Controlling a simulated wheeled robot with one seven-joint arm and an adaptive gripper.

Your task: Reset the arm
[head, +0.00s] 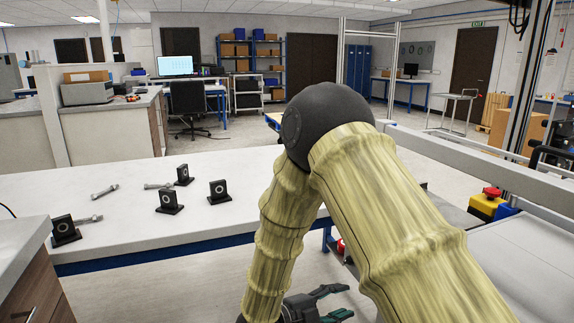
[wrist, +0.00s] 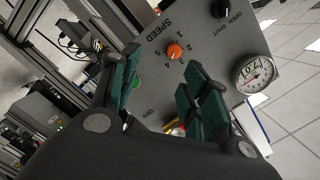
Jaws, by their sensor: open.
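My gripper (head: 325,303) shows at the bottom of the head view, low in front of the white table and partly cut off by the frame. In the wrist view my gripper (wrist: 160,88) is open, with its green-padded fingers apart and nothing seen between them. My arm, with yellowish ribbed links and a dark elbow joint, is bent and fills the middle and right of the head view. Beyond the fingers in the wrist view is a grey control panel (wrist: 205,52) with an orange speed knob (wrist: 174,51), a black open/shut knob (wrist: 221,9) and a round gauge (wrist: 254,73).
The white table (head: 120,235) carries several black bearing blocks (head: 219,191) and bolts (head: 104,191). A conveyor (head: 520,265) lies at the right, with a red emergency button (head: 492,192) beside it. A wooden cabinet (head: 38,285) stands at lower left.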

